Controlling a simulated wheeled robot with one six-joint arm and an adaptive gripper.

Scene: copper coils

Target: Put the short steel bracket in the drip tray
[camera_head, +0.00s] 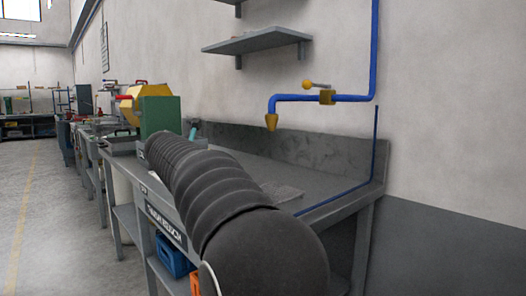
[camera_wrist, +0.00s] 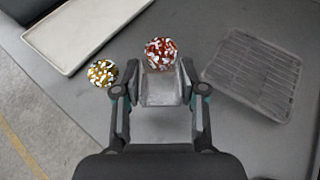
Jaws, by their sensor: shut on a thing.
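In the wrist view my gripper (camera_wrist: 160,92) is shut on the short steel bracket (camera_wrist: 160,88), a small grey metal piece with raised sides between the two fingers. I cannot tell whether it touches the bench below. A flat grey ribbed tray (camera_wrist: 252,80), which looks like the drip tray, lies on the bench to the right of my gripper, apart from the bracket. In the head view my arm hides the bracket and most of my gripper.
A round red-and-white speckled thing (camera_wrist: 159,53) is just beyond the bracket. A yellow, black and white one (camera_wrist: 102,73) is left of my gripper. A long pale shallow tray (camera_wrist: 85,32) lies at upper left. A blue pipe (camera_head: 345,97) runs above the bench (camera_head: 250,165).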

